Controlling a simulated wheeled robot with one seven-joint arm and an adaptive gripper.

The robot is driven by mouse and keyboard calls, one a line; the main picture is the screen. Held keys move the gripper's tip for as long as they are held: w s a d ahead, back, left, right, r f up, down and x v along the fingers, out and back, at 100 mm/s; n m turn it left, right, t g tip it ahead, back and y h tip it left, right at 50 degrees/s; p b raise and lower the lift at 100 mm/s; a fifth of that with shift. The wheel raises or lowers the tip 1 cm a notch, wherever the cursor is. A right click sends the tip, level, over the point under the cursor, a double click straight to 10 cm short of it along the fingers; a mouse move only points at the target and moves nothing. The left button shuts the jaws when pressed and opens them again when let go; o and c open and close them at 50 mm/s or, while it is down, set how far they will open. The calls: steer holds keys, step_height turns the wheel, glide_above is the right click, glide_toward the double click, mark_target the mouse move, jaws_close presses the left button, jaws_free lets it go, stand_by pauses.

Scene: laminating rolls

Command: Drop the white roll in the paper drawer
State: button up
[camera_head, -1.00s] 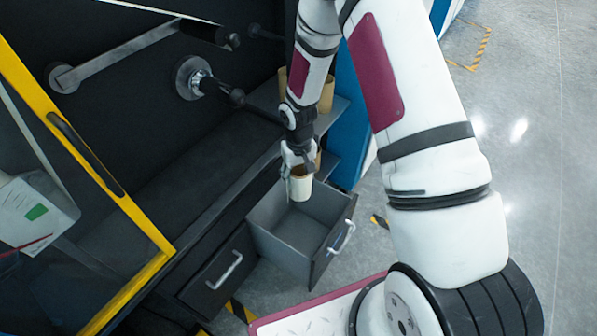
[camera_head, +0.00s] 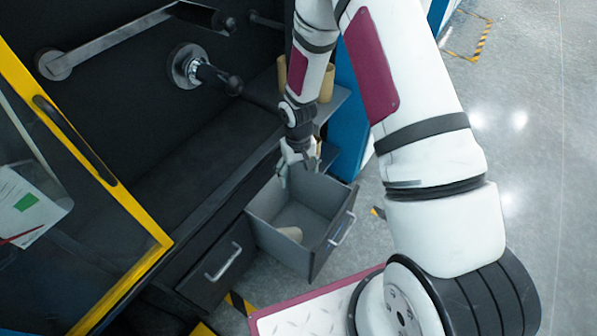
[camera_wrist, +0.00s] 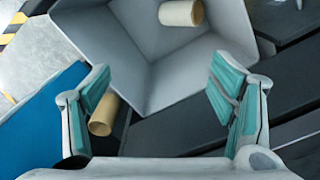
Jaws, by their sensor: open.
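The white roll (camera_head: 290,234) lies on its side on the floor of the open grey drawer (camera_head: 318,200), near its front left corner in the head view. In the wrist view the white roll (camera_wrist: 181,12) lies inside the drawer (camera_wrist: 137,60), apart from my fingers. My gripper (camera_head: 297,168) is above the rear edge of the drawer. In the wrist view my gripper (camera_wrist: 160,113) shows its two teal-padded fingers spread wide with nothing held between them.
A closed drawer (camera_head: 222,262) is left of the open one. Tan rolls (camera_head: 327,88) stand on a shelf behind my gripper, and a tan roll (camera_wrist: 103,115) shows beyond the left finger in the wrist view. A blue panel (camera_head: 349,120) stands to the right.

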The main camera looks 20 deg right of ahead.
steer(key=shift+r, duration=0.1)
step_height(320, 180, up, 12)
stand_by(0.5)
